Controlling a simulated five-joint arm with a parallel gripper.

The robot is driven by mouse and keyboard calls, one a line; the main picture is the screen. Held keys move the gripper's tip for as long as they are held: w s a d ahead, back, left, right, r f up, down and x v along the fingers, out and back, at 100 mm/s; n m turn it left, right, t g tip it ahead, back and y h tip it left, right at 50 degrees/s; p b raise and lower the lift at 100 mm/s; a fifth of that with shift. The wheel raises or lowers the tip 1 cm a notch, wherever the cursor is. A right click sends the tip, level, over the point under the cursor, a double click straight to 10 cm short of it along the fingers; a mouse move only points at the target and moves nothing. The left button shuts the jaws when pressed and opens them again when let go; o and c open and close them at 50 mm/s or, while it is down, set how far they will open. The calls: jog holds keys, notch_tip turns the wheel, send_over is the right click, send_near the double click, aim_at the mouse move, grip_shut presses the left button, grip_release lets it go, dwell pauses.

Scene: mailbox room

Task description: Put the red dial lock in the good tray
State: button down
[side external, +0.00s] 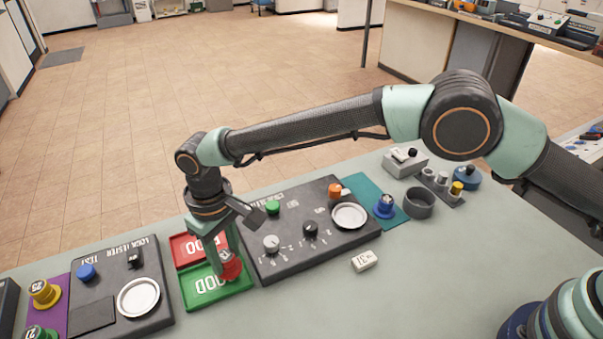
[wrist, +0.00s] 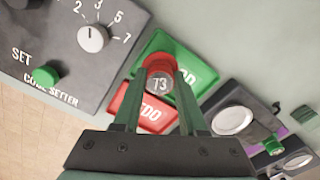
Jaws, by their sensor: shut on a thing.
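The red dial lock (side external: 230,267) is between the fingers of my gripper (side external: 226,254), which is shut on it. In the wrist view the lock (wrist: 159,80) shows its top face with the number 73, a finger of my gripper (wrist: 160,88) on each side. The green good tray (side external: 205,290) lies flat on the bench, its lettering partly hidden by the gripper. The lock is at the right part of this tray, low down. I cannot tell whether it touches the tray floor. The good tray also shows in the wrist view (wrist: 198,76).
The red redo tray (side external: 187,247) sits directly behind the good tray. The dark code setter panel (side external: 290,255) is close on the right, the lock tester (side external: 90,270) on the left. A white tag (side external: 364,261) lies at the front right. The front bench is clear.

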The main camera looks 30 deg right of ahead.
jog(key=shift+f, duration=0.55)
jog(key=shift+f, duration=0.35)
jog(key=shift+f, duration=0.3)
jog(key=shift+c, duration=0.7)
grip_release()
jog(key=shift+r, duration=3.05)
